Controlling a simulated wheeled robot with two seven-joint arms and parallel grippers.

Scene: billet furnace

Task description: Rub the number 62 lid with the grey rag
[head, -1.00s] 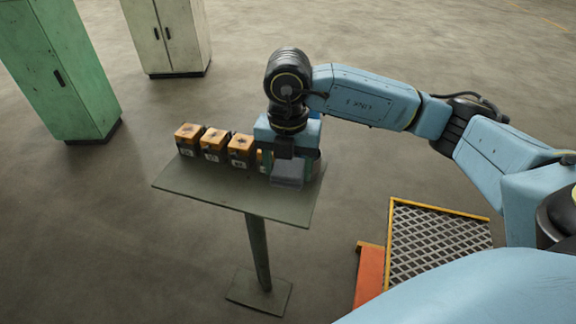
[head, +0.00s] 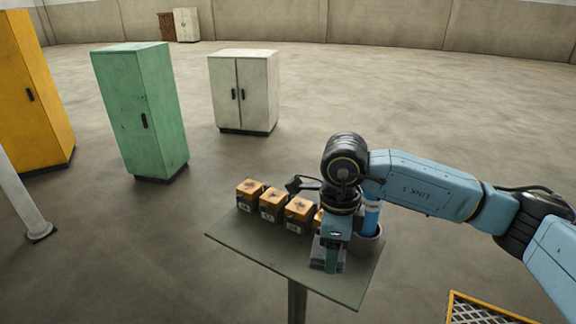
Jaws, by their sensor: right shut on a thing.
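A row of dark boxes with orange lids stands along the back of a small table (head: 285,251). I see a left box (head: 248,192), a second box (head: 273,204) and a third box (head: 299,213). A further orange lid (head: 318,217) is mostly hidden behind my right gripper. The front labels are too small to read surely, so I cannot tell which is number 62. My right gripper (head: 329,256) points down over the table's right part, in front of that hidden box. It is shut on the grey rag (head: 319,264), which shows low at its fingers. My left gripper is out of view.
A blue cylinder (head: 371,214) stands in a grey pot (head: 369,243) at the table's right, close behind my right gripper. A dark object (head: 300,184) shows behind the boxes. Green (head: 140,110), white (head: 243,90) and yellow (head: 32,90) cabinets stand beyond. The table's left front is bare.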

